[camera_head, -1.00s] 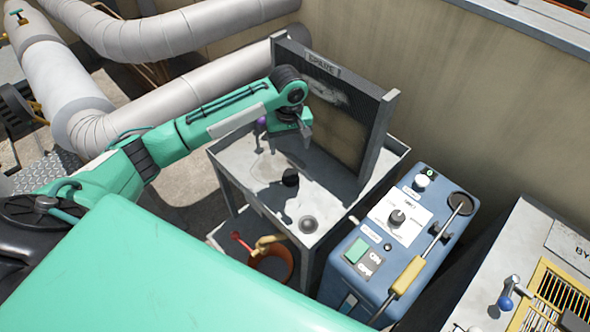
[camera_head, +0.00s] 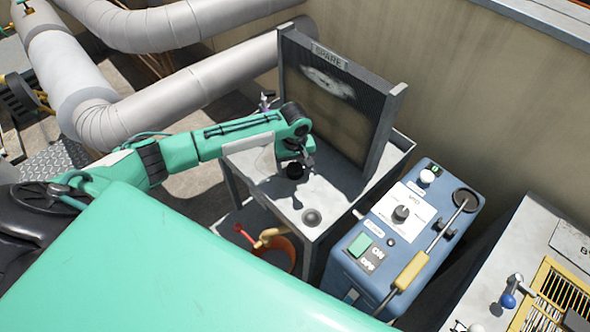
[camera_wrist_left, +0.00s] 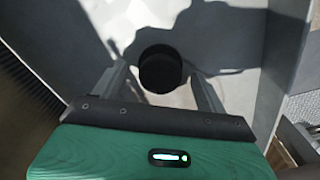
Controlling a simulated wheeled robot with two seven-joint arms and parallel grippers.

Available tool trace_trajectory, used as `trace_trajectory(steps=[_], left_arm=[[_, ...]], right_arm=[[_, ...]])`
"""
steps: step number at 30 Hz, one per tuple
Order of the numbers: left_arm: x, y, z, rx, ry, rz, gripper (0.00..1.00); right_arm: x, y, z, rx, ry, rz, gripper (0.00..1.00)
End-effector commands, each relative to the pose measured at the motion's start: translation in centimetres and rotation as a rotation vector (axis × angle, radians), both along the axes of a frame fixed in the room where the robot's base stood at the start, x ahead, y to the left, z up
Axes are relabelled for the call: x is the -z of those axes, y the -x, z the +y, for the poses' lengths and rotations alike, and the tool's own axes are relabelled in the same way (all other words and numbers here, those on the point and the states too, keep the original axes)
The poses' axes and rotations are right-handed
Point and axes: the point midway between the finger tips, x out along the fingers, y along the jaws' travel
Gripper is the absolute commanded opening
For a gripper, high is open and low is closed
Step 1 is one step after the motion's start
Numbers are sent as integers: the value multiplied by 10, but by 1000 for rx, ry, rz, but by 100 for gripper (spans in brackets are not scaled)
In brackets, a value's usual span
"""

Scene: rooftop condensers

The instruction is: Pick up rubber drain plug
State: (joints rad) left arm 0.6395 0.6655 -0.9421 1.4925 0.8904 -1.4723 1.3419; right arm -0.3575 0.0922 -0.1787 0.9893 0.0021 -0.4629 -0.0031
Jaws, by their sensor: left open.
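The rubber drain plug (camera_head: 295,170) is a small black round piece on the grey metal sink table. In the left wrist view the plug (camera_wrist_left: 160,69) lies between and beyond the two fingers. My left gripper (camera_head: 309,160) is open and empty, just above and beside the plug in the head view. In the wrist view its fingers (camera_wrist_left: 160,88) stand apart on either side of the plug, not closed on it. Whether they touch it cannot be told. My right gripper is not in view.
An upright panel marked SPARE (camera_head: 335,110) stands at the table's back. A blue control box (camera_head: 400,245) with a yellow-gripped lever is close on the right. Large pipes (camera_head: 200,98) run behind my left arm.

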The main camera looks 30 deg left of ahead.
Motion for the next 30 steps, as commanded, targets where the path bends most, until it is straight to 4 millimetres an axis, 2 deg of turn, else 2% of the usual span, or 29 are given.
trace_trajectory(steps=[8,15,18,26,30], left_arm=[[5,0,0,0,1,-1,75],[5,0,0,0,1,-1,29],[5,0,0,0,1,-1,22],[2,0,0,0,1,-1,22],[-9,0,-1,1,2,-1,22]], right_arm=[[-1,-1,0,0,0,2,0],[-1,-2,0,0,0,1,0],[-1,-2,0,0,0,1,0],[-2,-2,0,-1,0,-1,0],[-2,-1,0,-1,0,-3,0]])
